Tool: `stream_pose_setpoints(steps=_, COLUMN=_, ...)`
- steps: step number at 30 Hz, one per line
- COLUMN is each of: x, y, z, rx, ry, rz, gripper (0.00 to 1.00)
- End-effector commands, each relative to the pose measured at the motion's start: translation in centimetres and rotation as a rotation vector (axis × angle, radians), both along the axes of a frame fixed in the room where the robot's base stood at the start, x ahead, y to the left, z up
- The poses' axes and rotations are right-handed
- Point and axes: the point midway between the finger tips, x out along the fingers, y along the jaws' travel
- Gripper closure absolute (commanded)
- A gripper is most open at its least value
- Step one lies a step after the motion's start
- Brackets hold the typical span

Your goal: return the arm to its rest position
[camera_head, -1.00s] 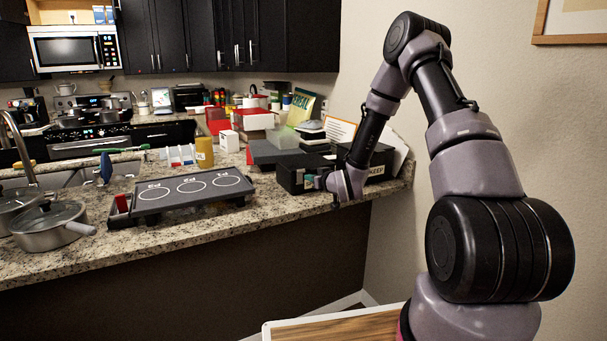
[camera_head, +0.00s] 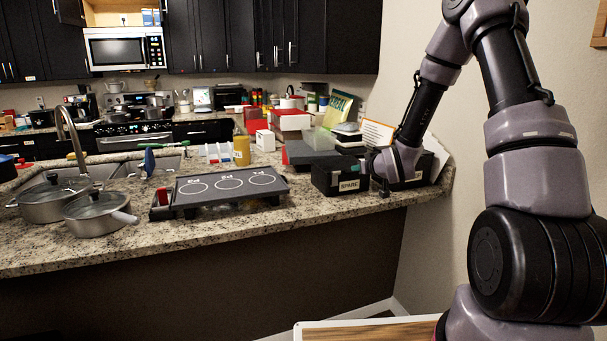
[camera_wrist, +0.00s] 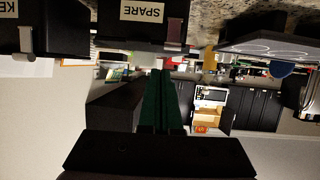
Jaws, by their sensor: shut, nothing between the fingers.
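My gripper (camera_head: 380,186) hangs at the front edge of the counter, in front of the black boxes, at the end of my bent arm. In the wrist view its two dark green fingers (camera_wrist: 162,100) lie together with nothing between them. A black box labelled SPARE (camera_head: 338,178) stands just left of my gripper in the head view. It also shows upside down at the top of the wrist view (camera_wrist: 140,32). A second black box (camera_head: 418,180) is partly hidden behind my gripper. I cannot tell whether the gripper touches either box.
The granite counter (camera_head: 270,222) carries a black three-ring cooktop (camera_head: 232,183), lidded pots (camera_head: 98,214) and a yellow container (camera_head: 241,151). Stacked boxes and books crowd the back right. A pale wall (camera_head: 440,245) stands at the right. The space in front of the counter looks open.

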Motion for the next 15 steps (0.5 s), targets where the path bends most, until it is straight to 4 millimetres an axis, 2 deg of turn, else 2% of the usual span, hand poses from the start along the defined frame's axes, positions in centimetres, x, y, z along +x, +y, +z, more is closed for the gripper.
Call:
stream_pose_setpoints(steps=1, x=-0.5, y=-0.5, z=2.4, rx=-0.014, ry=0.019, rz=-0.018, gripper=1.0)
stream_pose_setpoints(steps=8, x=-4.7, y=-2.9, z=9.7, rx=-0.029, ry=0.16, rz=-0.127, gripper=1.0)
stream_pose_setpoints(steps=11, x=-7.5, y=-3.7, z=12.6, rx=-0.02, ry=0.221, rz=-0.177, gripper=1.0)
stream_pose_setpoints(steps=15, x=-12.2, y=-4.6, z=16.3, rx=0.019, ry=0.301, rz=-0.246, gripper=1.0)
